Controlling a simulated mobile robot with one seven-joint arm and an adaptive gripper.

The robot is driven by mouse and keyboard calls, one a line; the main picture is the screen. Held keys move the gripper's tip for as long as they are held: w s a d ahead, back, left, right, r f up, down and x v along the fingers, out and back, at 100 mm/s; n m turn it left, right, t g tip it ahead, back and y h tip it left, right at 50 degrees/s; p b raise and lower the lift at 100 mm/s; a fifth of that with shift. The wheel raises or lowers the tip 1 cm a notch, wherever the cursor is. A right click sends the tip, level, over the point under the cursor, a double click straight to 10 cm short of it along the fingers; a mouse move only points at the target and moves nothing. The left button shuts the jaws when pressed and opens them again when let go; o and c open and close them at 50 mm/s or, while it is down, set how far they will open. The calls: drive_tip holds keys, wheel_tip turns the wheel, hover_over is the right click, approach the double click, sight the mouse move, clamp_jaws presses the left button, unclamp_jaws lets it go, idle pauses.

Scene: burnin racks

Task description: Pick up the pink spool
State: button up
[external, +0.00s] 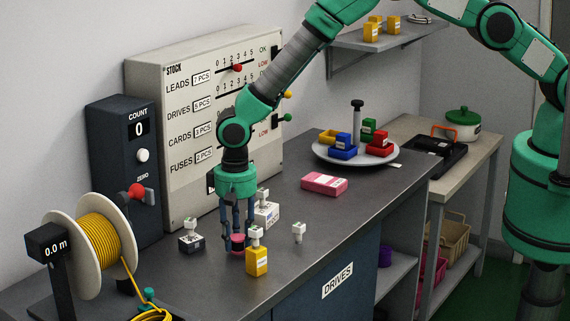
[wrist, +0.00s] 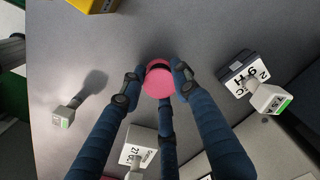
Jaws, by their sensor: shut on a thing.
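The pink spool (external: 238,241) is a small round piece on the dark counter (external: 340,217), low between my fingers in the external view. It also shows in the wrist view (wrist: 158,82), pink with a dark slot on its top. My gripper (external: 237,238) points straight down and its fingers are closed around the spool. In the wrist view the fingers (wrist: 158,85) touch its sides. The spool is at or very near the counter top; I cannot tell whether it is lifted.
A yellow block (external: 257,261) stands just right of the gripper, and a dark block (external: 191,242) to its left. A white block (external: 266,213) stands close behind. A small grey-white piece (external: 298,231) and a pink box (external: 324,184) are further right. A yellow cable reel (external: 98,245) stands front left.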

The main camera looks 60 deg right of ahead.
sight(237, 237)
drive_tip(key=shift+r, duration=0.1)
wheel_tip(237, 237, up, 10)
drive_tip(key=b, duration=0.1)
idle(0.6)
